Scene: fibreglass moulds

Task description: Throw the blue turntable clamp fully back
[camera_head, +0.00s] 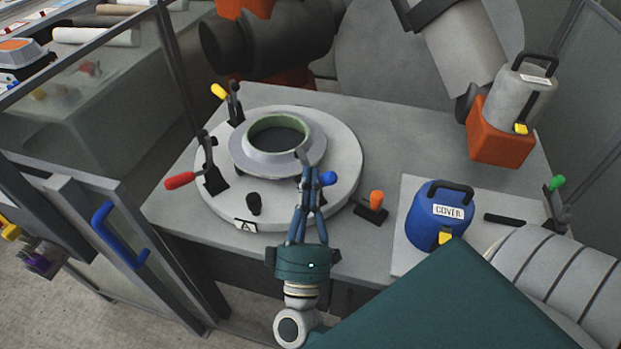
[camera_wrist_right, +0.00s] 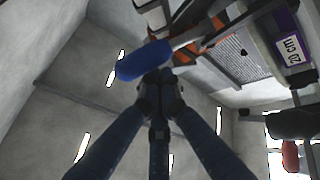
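The blue turntable clamp shows by its blue handle (camera_head: 328,178) at the right front of the round turntable (camera_head: 345,150). Its base is mostly hidden behind my fingers. In the right wrist view the blue handle (camera_wrist_right: 143,61) lies across, just past my fingertips, with a grey lever running to the upper right. My right gripper (camera_head: 311,172) reaches in from the front with its blue fingers beside the handle. In the wrist view its fingertips (camera_wrist_right: 159,88) are drawn together close to the handle; whether they touch it I cannot tell. My left gripper is not in view.
A ring mould (camera_head: 237,150) sits on the turntable. Red (camera_head: 180,180) and yellow (camera_head: 219,91) handled clamps stand on its left. A black knob (camera_head: 254,204) is at the front.

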